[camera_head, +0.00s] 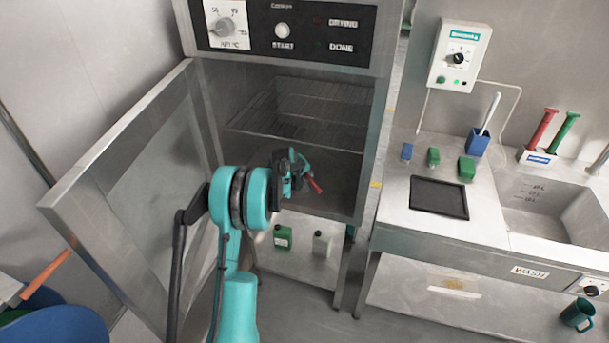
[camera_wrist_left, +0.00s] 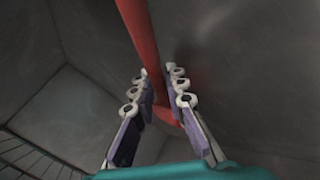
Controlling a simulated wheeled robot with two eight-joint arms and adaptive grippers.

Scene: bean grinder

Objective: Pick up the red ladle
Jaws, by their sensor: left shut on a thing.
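The red ladle (camera_wrist_left: 145,40) runs as a long red shaft from the top of the left wrist view down between the two fingers. In the head view only a short red part of it (camera_head: 316,185) shows beside the fingertips. My left gripper (camera_head: 302,170) is inside the open drying cabinet and is shut on the ladle. Its fingers (camera_wrist_left: 160,98) stand on both sides of the red shaft. The rest of the ladle is hidden by the gripper or out of frame. My right gripper is not in view.
The cabinet door (camera_head: 130,190) stands open on the left. A wire rack (camera_head: 290,110) is in the cabinet. Green (camera_head: 283,237) and white (camera_head: 321,244) bottles stand below. On the right, the counter holds a black tray (camera_head: 438,197) and a holder (camera_head: 537,157) with red and green handles.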

